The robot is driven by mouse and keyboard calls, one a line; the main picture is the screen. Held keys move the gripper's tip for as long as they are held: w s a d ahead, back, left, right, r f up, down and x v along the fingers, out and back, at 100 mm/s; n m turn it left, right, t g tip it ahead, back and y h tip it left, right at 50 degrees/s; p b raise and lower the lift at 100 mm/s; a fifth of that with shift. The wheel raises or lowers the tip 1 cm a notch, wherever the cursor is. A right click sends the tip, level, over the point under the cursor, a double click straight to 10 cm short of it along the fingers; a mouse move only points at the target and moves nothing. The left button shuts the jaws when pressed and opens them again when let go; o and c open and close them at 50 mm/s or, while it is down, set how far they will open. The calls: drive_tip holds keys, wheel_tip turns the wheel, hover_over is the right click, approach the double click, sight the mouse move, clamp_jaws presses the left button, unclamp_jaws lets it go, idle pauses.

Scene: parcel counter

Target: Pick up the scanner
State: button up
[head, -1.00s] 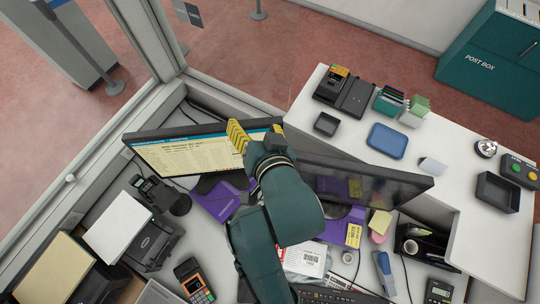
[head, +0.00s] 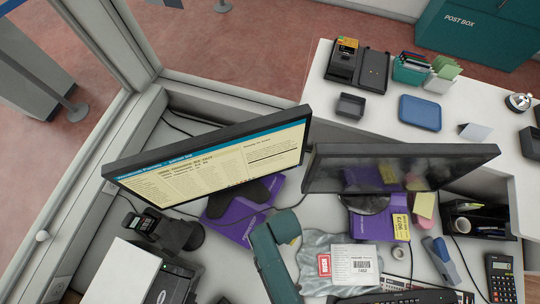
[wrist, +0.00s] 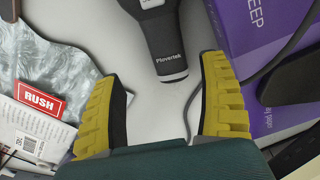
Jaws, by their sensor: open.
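A dark handheld device marked Plovertek (wrist: 162,32), which looks like the scanner, shows at the top of the wrist view. Its grey handle end points toward my gripper; its upper part is cut off by the frame. My gripper (wrist: 163,72) is open, with a yellow ribbed finger on each side of the handle end in the picture. I see no contact, and the height between them is hard to judge. In the head view my teal arm reaches over the counter, but the fingers are hidden and I cannot pick out this device.
A parcel with a RUSH label (wrist: 42,100) lies left in the wrist view, a purple box (wrist: 262,30) right. In the head view two monitors, lit (head: 215,160) and dark (head: 400,168), stand close behind my arm. A dark handheld unit (head: 140,222) stands left.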

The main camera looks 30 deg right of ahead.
drive_tip(key=f, duration=0.1)
drive_tip(key=f+b, duration=0.1)
drive_tip(key=f, duration=0.3)
drive_tip(key=shift+w+a, duration=0.35)
drive_tip(key=shift+f+b, duration=0.3)
drive_tip(key=shift+f, duration=0.2)
drive_tip(key=c, duration=1.4)
